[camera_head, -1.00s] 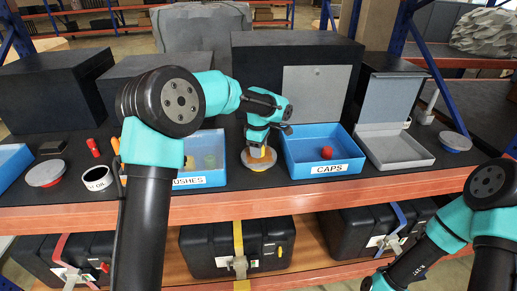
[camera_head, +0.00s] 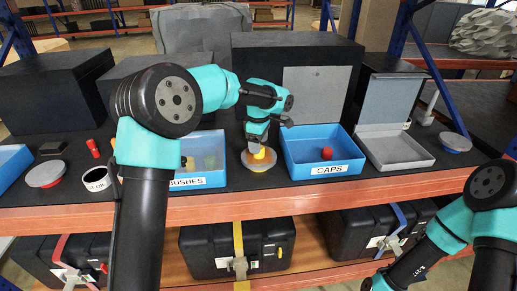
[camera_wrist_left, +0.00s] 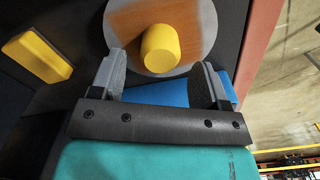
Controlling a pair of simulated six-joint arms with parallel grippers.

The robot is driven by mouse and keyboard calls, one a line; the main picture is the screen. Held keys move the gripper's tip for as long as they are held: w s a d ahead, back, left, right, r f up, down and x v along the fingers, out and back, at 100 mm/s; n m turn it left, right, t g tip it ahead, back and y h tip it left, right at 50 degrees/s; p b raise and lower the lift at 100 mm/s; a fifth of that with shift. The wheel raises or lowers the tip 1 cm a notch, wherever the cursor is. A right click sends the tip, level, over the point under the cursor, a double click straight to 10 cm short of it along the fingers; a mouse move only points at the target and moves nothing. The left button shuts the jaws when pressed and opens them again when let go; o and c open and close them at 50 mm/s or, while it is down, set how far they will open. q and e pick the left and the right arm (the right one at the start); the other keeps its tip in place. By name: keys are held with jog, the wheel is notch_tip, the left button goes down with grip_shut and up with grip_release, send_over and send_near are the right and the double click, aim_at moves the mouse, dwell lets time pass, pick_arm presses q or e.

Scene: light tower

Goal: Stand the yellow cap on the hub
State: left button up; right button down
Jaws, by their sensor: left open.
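The yellow cap (camera_head: 262,153) stands upright on the hub (camera_head: 258,166), a round disc with an orange top and grey rim on the dark shelf. In the left wrist view the cap (camera_wrist_left: 160,48) shows as a yellow cylinder near the middle of the hub (camera_wrist_left: 194,22). My left gripper (camera_head: 258,140) is just above the cap. In the left wrist view its two fingers (camera_wrist_left: 160,72) are apart and empty, with the cap just beyond and between their tips. My right arm shows at lower right, but its fingertips are not visible.
A blue CAPS bin (camera_head: 290,157) with a red piece (camera_head: 327,153) stands right of the hub. Another labelled blue bin (camera_head: 212,180) stands left. An open grey case (camera_head: 395,150) is further right. A black-and-white ring (camera_head: 96,180) lies at left.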

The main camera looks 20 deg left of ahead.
pick_arm(q)
notch_tip(320, 180, up, 9)
dwell(0.3)
dwell(1.5)
